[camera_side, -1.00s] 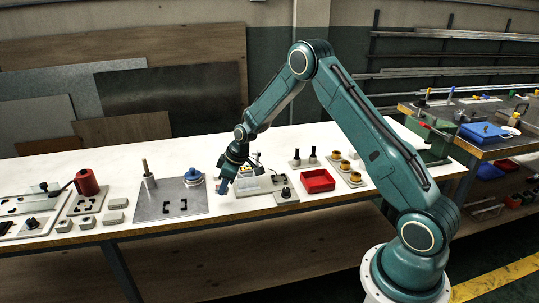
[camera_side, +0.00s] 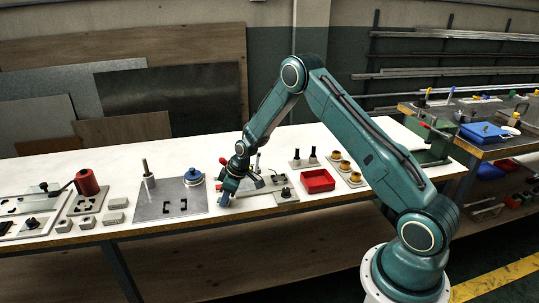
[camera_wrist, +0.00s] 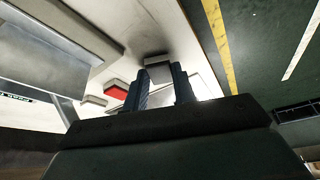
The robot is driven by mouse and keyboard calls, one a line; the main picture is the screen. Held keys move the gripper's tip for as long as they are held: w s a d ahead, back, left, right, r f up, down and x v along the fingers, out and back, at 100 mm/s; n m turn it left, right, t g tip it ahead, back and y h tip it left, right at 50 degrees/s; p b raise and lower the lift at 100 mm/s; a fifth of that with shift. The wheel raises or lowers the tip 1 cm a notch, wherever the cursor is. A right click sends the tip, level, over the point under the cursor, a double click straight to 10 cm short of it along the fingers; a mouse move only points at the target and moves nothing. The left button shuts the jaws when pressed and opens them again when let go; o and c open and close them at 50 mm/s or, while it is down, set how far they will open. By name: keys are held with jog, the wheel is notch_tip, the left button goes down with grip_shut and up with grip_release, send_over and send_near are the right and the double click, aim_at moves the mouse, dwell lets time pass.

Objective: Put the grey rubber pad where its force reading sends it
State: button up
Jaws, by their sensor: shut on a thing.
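My gripper (camera_side: 225,198) hangs low over the front part of the white bench, just right of the metal plate (camera_side: 150,207) with black corner marks. In the wrist view its two dark blue fingers (camera_wrist: 161,84) show, with a grey block between their tips. That block, apparently the grey rubber pad (camera_wrist: 158,70), is gripped by the fingers. In the side view the pad is too small and too hidden by the gripper to make out. No force reading is legible in either view.
A red tray (camera_side: 318,181) stands to the right, beside a small base with a black knob (camera_side: 286,192). A blue-topped canister (camera_side: 193,176) and a post (camera_side: 147,172) stand left. Several grey blocks (camera_side: 112,218) lie farther left.

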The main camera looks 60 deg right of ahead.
jog(key=shift+f, duration=0.15)
jog(key=o, duration=1)
jog(key=v, duration=1.2)
jog(key=shift+s+d, duration=0.1)
jog(key=shift+r, duration=0.25)
